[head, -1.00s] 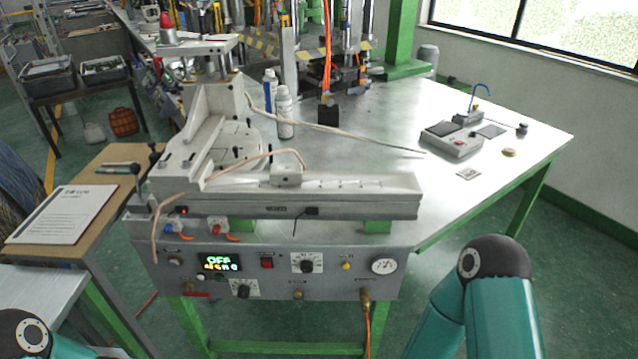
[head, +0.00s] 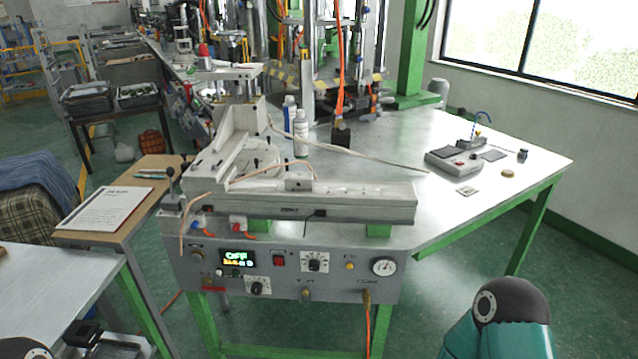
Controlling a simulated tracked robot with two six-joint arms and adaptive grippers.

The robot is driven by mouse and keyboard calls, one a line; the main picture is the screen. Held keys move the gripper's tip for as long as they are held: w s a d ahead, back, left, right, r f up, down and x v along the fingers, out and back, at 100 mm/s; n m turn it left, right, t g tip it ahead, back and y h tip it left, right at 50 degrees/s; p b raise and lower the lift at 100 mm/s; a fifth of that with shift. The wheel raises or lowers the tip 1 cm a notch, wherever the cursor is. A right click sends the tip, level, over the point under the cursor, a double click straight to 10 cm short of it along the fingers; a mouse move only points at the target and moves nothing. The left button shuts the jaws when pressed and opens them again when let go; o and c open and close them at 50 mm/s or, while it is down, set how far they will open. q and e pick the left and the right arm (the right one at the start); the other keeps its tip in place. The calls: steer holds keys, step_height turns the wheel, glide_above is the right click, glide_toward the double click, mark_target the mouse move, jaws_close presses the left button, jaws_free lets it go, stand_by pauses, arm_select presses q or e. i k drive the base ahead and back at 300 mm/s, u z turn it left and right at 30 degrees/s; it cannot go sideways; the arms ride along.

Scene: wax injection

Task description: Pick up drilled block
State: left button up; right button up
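I cannot make out for sure a block with drilled holes. A small pale block (head: 298,184) sits on top of the long rail of the wax injection machine (head: 350,207). A small flat square piece (head: 467,191) with dark marks lies on the metal table (head: 400,150), near its right side. A dark block (head: 340,135) stands further back below an orange hose. Neither of my grippers is in view. Only a teal link of my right arm shows at the lower right, and part of my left arm at the lower left corner.
A grey control box (head: 460,162), a round tan piece (head: 507,173) and a small dark jar (head: 522,154) stand on the table's right. White bottles (head: 301,135) stand behind the machine. A paper sheet (head: 105,208) lies on a wooden side table. A grey table (head: 60,275) is at left.

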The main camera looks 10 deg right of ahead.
mark_target(293, 181)
steer(key=u, duration=0.15)
steer(key=i, duration=0.95)
steer(key=z, duration=0.2)
steer(key=k, duration=0.9)
steer(key=u, duration=0.15)
steer(key=i, duration=0.85)
steer(key=z, duration=0.05)
